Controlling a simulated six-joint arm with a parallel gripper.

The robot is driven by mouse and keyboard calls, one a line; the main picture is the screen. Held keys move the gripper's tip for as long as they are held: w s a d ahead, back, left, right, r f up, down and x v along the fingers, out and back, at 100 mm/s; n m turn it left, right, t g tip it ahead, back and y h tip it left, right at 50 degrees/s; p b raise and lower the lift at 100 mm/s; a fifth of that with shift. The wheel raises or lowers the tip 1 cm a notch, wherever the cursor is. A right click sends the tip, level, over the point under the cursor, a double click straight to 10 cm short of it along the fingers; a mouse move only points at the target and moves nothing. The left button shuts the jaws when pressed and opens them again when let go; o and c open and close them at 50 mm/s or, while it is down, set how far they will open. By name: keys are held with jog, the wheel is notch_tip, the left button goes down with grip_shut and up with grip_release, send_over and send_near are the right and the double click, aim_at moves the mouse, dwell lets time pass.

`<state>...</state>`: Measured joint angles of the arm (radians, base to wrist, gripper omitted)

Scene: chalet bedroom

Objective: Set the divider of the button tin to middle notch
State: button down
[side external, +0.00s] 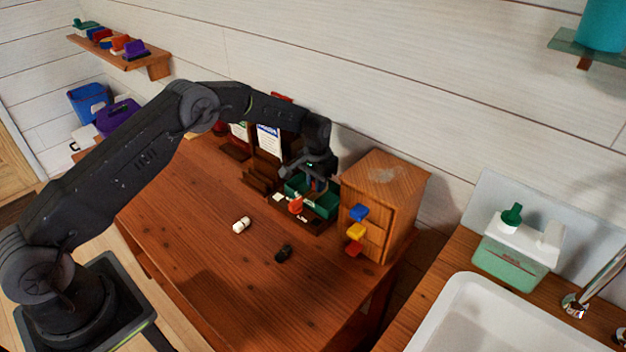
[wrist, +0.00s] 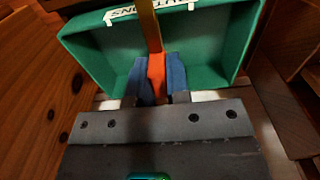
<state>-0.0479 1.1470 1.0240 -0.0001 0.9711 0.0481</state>
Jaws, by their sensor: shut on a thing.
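The button tin (side external: 325,205) is a green open box beside the wooden cabinet in the side external view. In the wrist view the green tin (wrist: 214,62) shows its inside and a white label with upside-down lettering. The divider (wrist: 148,26) is a yellow-brown strip with an orange-red tab (wrist: 156,72), running across roughly the middle of the tin's width. My gripper (wrist: 157,80) is shut on the tab with its blue finger pads on either side. In the side external view my gripper (side external: 318,182) reaches down into the tin. The notches cannot be made out.
The small cabinet (side external: 385,195) with blue, yellow and red knobs stands close right of the tin. An orange item (side external: 295,205) sits in front of it. A wooden rack (side external: 262,178) stands left. A white item (side external: 241,225) and black item (side external: 283,253) lie on the table.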

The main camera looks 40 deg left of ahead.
jog(key=c, duration=1.1)
grip_release()
notch_tip(320, 180, up, 14)
jog(key=shift+f, duration=0.1)
